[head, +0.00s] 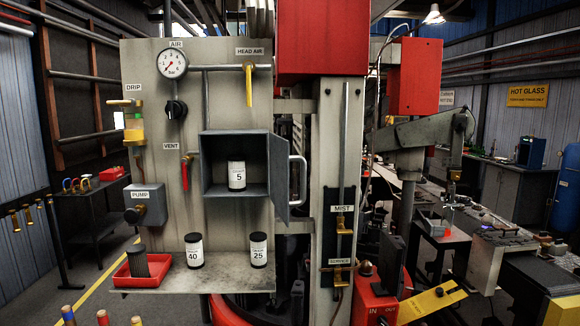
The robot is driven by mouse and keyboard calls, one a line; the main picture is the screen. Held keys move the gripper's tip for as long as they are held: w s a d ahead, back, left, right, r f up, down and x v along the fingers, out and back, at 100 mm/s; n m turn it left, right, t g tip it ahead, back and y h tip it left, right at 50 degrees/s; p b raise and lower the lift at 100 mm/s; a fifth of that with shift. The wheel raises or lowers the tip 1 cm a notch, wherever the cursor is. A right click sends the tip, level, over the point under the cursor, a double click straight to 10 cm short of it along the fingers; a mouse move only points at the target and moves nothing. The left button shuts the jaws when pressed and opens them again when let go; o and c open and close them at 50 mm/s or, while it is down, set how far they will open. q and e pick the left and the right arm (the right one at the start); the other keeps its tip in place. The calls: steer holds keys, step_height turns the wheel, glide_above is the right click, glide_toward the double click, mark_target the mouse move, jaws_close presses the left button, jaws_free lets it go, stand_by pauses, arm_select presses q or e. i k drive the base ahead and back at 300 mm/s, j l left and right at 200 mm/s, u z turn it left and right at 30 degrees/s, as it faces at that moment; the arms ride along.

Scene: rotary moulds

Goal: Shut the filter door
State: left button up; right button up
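The filter door (278,175) is a grey panel on the right side of an open grey box (206,165) on the beige panel. It stands open, swung out toward me, with a pale bar handle (303,180) on its right. Inside the box stands a white-labelled black cartridge (237,176) marked 5, upright on the box floor. The box's mouth is uncovered. Neither of my grippers shows in the head view.
On the shelf (225,280) below stand cartridges marked 40 (194,250) and 25 (259,250), and a red tray (122,278) holding a dark cylinder (137,262). A red vent lever (186,172) and yellow head air lever (248,82) are near the box. A beige column (325,130) stands right of the door.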

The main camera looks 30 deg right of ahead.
mark_target(280, 158)
steer(key=k+l, duration=0.1)
steer(key=l, duration=0.75)
steer(key=k+l, duration=0.15)
steer(key=l, duration=0.75)
steer(key=k, duration=0.05)
